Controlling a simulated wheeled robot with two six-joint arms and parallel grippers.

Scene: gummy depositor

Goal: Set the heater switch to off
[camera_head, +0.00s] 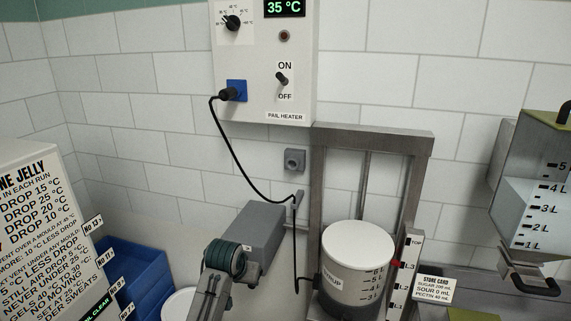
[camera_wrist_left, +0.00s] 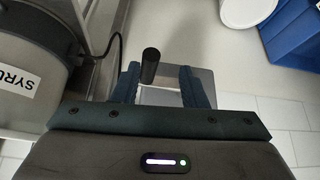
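The pail heater box (camera_head: 262,108) hangs on the tiled wall in the head view. Its black heater switch (camera_head: 282,79) sits between the ON and OFF labels, and its lever appears tilted up toward ON. The green display (camera_head: 284,8) reads 35 °C, and the round lamp (camera_head: 284,36) below it is dark. My left gripper (camera_wrist_left: 160,75) is open in the left wrist view, its two teal fingers apart. A black cylinder (camera_wrist_left: 150,65) shows between them; I cannot tell whether it touches them. The switch is not recognisable in that view. My right gripper is not in view.
A black cable (camera_head: 237,165) runs from the blue socket (camera_head: 237,90) down toward the syrup pail (camera_head: 352,272) in its metal frame (camera_head: 420,165). A blue bin (camera_head: 130,270) is at lower left. A graduated tank (camera_head: 535,200) is at right.

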